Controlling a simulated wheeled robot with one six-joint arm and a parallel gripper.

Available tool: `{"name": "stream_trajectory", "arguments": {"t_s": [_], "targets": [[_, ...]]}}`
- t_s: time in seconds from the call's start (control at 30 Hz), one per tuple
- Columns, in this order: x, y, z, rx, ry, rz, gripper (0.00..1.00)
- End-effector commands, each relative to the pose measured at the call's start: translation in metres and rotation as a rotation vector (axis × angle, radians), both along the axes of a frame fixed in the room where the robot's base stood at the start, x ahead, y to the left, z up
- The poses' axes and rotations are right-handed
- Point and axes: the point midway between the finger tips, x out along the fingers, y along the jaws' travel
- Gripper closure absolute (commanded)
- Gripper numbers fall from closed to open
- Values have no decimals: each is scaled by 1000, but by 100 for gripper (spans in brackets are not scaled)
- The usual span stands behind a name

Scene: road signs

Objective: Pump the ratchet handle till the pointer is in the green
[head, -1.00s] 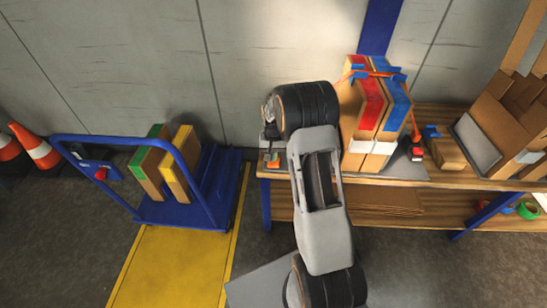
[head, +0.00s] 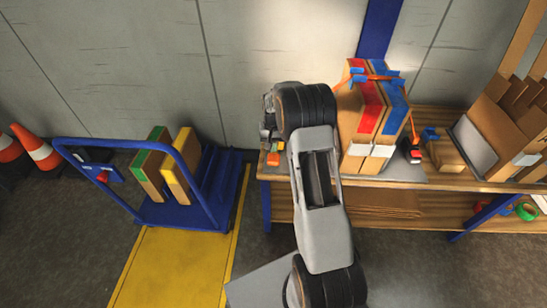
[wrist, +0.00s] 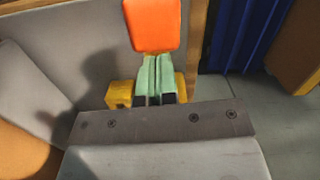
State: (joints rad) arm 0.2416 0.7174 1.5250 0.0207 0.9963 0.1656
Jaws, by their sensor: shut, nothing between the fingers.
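I take this for the ratchet. I see no pointer or green zone of a gauge.
Strapped boxes (head: 366,110) with red and blue stripes stand on the wooden bench (head: 440,177), right of my arm. A blue trolley (head: 190,214) with boxes and a traffic cone (head: 36,147) are at left. The yellow floor strip (head: 172,265) is clear.

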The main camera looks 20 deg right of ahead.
Motion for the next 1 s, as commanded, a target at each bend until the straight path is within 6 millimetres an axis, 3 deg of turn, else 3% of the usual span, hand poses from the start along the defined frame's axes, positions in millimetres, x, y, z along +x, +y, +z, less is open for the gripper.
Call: {"name": "stream_trajectory", "arguments": {"t_s": [0.2, 0.5, 0.7, 1.0], "targets": [[5, -2, 48, -1, -4, 0, 100], [9, -3, 98, -1, -4, 0, 100], [10, -4, 114, -1, -2, 0, 100], [10, -4, 118, -1, -2, 0, 100]]}}
